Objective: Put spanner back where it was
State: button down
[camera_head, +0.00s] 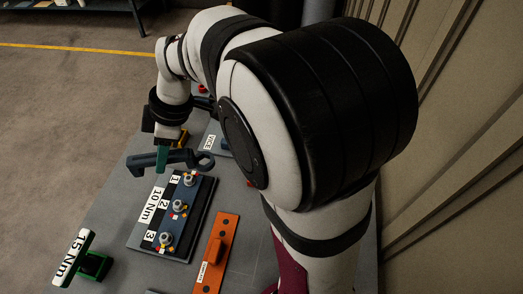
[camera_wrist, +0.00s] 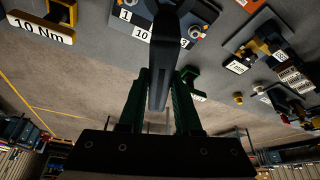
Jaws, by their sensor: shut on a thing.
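My gripper (camera_head: 163,157) is shut on the spanner (camera_head: 183,157), a dark blue-grey tool with a ring end at the right and an open jaw at the left. The spanner is held roughly level, apparently above the table near the far end of the 10 Nm board (camera_head: 150,236). In the wrist view the spanner (camera_wrist: 162,50) runs lengthwise between my green fingers (camera_wrist: 160,85). The black 10 Nm board carries several bolts, with positions numbered 1, 2 and 3. The place where the spanner was before cannot be told from these frames.
An orange plate with a raised handle (camera_head: 216,250) lies right of the board. A 15 Nm sign on a green stand (camera_head: 92,265) is at the front left. A small labelled plate (camera_head: 213,137) is partly hidden behind my arm. Grey table shows left of the board.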

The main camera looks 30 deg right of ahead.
jog(key=w+d+r+m+t+h, duration=0.1)
jog(key=w+d+r+m+h, duration=0.15)
jog(key=d+m, duration=0.5)
jog(key=w+d+r+m+t+h, duration=0.2)
jog(key=d+r+m, duration=0.1)
jog(key=d+m, duration=0.45)
jog(key=s+d+f+m+g+h, duration=0.1)
jog(key=s+d+f+m, duration=0.15)
jog(key=d+f, duration=0.45)
jog(key=s+d+f+m+h, duration=0.1)
jog(key=s+d+f+m, duration=0.15)
jog(key=d, duration=0.85)
jog(key=s+d+f+m+g+h, duration=0.1)
jog(key=s+d+f+m, duration=0.15)
jog(key=d+f, duration=0.5)
jog(key=w+a+f, duration=0.1)
jog(key=w, duration=0.2)
jog(key=w+a+f, duration=0.1)
jog(key=w+f, duration=0.1)
jog(key=w, duration=0.2)
jog(key=w+a+f, duration=0.1)
jog(key=w+f, duration=0.1)
jog(key=w, duration=0.1)
jog(key=shift+w+a+f, duration=0.2)
jog(key=shift+a, duration=0.2)
jog(key=shift+f, duration=1.8)
jog(key=shift+f, duration=0.2)
jog(key=c, duration=0.6)
grip_release()
